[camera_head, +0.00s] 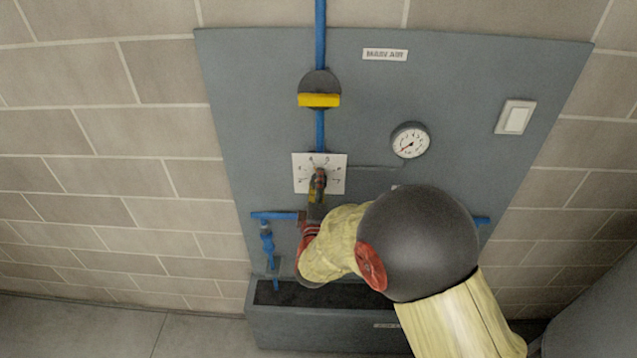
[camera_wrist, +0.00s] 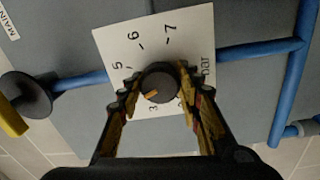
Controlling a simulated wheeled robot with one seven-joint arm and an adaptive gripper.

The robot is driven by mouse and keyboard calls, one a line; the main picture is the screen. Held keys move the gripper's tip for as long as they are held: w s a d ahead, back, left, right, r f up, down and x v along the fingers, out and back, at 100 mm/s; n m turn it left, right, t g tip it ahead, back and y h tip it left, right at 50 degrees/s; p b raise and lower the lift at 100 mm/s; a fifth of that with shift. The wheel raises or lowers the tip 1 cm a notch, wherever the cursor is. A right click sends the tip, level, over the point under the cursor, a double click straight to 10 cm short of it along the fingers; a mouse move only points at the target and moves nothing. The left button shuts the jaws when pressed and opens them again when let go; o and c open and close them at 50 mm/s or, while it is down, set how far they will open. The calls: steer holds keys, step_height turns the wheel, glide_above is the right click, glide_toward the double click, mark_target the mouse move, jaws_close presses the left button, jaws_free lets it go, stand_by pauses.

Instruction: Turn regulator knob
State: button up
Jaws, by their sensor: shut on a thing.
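The regulator knob (camera_wrist: 159,82) is round and dark with an orange pointer mark, set on a white scale plate (camera_wrist: 125,42) with numbers and the word "bar". In the wrist view the orange mark points toward the lower left, near the 3. My gripper (camera_wrist: 160,88) has one finger on each side of the knob and is shut on it. In the head view my gripper (camera_head: 319,181) reaches up to the white scale plate (camera_head: 336,162) and hides the knob.
A blue pipe (camera_head: 320,130) with a yellow-handled valve (camera_head: 319,100) runs above the plate. A pressure gauge (camera_head: 410,140) and a white switch (camera_head: 515,117) are to the right on the grey panel (camera_head: 250,80). A grey trough (camera_head: 290,325) lies below.

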steer(key=shift+f, duration=0.1)
steer(key=o, duration=1.2)
steer(key=shift+c, duration=0.2)
steer(key=s, duration=1.2)
steer(key=shift+a+f, duration=0.2)
steer(key=shift+a, duration=0.1)
